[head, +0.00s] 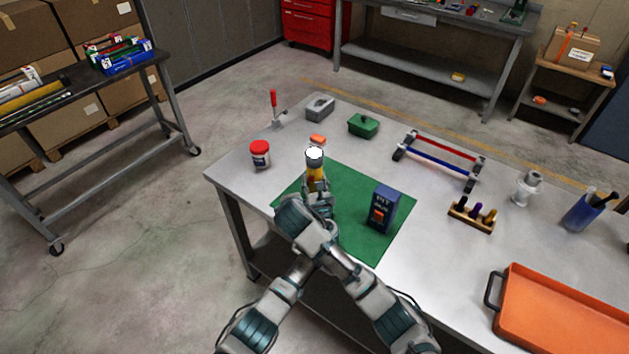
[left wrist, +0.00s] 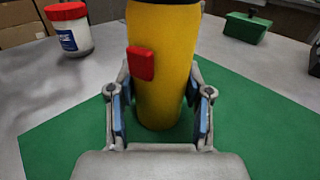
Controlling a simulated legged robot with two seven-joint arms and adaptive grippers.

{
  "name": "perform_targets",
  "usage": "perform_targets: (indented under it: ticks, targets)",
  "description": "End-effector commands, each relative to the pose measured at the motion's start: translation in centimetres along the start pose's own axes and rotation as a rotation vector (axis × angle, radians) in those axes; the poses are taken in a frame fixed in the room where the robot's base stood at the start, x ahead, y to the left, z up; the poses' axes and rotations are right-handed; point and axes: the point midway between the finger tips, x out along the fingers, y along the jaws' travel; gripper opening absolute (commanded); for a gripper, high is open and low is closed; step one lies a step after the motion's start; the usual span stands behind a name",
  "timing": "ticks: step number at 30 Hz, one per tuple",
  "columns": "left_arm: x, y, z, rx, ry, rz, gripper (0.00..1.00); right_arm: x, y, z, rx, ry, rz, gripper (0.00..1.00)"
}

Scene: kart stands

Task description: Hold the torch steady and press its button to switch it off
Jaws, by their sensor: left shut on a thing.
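The yellow torch (head: 315,171) stands upright on the green mat (head: 346,239), with its bright white lens end up. In the left wrist view the torch's yellow body (left wrist: 172,75) fills the middle, with its top cut off by the frame. Its red button (left wrist: 140,63) is on the side facing that camera, above the fingers. My left gripper (head: 317,192) is shut on the lower part of the torch. Its fingers (left wrist: 160,115) are on either side of the body. My right gripper cannot be made out in either view.
A dark blue box (head: 383,208) with a red front part stands on the mat, right of the torch. A red-lidded jar (head: 260,154) is to the left. A green container (head: 363,125) and an orange block (head: 317,140) are behind. An orange tray (head: 560,310) lies front right.

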Motion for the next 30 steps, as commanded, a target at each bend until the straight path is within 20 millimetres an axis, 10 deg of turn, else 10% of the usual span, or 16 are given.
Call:
perform_targets:
  ticks: [30]
  targets:
    - [0.01,-0.02,0.11,0.0,-0.002,0.0,0.04,-0.06,-0.01,0.01,-0.031,-0.013,0.004,0.0]
